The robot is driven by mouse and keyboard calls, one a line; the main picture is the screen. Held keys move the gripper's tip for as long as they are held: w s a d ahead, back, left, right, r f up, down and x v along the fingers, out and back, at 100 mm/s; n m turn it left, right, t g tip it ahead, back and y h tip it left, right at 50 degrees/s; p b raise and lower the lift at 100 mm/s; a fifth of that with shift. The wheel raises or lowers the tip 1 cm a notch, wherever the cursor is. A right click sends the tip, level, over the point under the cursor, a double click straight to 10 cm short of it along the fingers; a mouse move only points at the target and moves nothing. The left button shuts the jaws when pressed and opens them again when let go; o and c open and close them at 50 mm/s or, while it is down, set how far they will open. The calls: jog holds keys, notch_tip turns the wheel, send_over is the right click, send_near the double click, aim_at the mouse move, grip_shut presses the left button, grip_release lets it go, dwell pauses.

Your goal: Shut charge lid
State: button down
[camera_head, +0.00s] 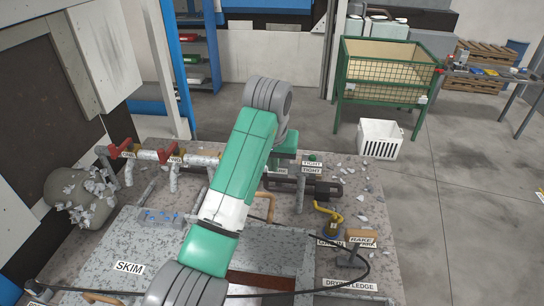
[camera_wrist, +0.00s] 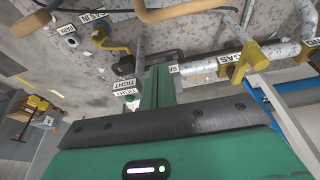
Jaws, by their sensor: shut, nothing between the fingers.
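I cannot pick out the charge lid for certain; my arm hides much of the worktop's middle. A dark reddish rectangular recess (camera_head: 262,281) shows at the front of the worktop, partly behind my arm. A tan curved handle (camera_head: 270,207) shows just right of my arm; I cannot tell what it belongs to. A tan curved bar (camera_wrist: 185,10) crosses the top of the wrist view. My gripper (camera_wrist: 158,76) is shut and empty, pointing towards the worktop near the TIGHT labels (camera_wrist: 125,88). In the head view its fingers are mostly hidden.
A plate labelled SKIM (camera_head: 129,267) lies at the left front. Pipes with a yellow GAS valve (camera_wrist: 238,62) run along the back. A yellow hooked handle (camera_head: 328,212) and a wooden-handled rake (camera_head: 358,236) are on the right. A black cable (camera_head: 368,262) crosses the front right. Grey scraps litter the worktop.

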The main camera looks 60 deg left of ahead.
jog(key=f+p, duration=0.1)
jog(key=s+d+f+p, duration=0.1)
jog(key=f, duration=0.1)
jog(key=d+f+p, duration=0.1)
jog(key=f, duration=0.1)
jog(key=shift+s, duration=0.25)
jog(key=shift+b, duration=0.3)
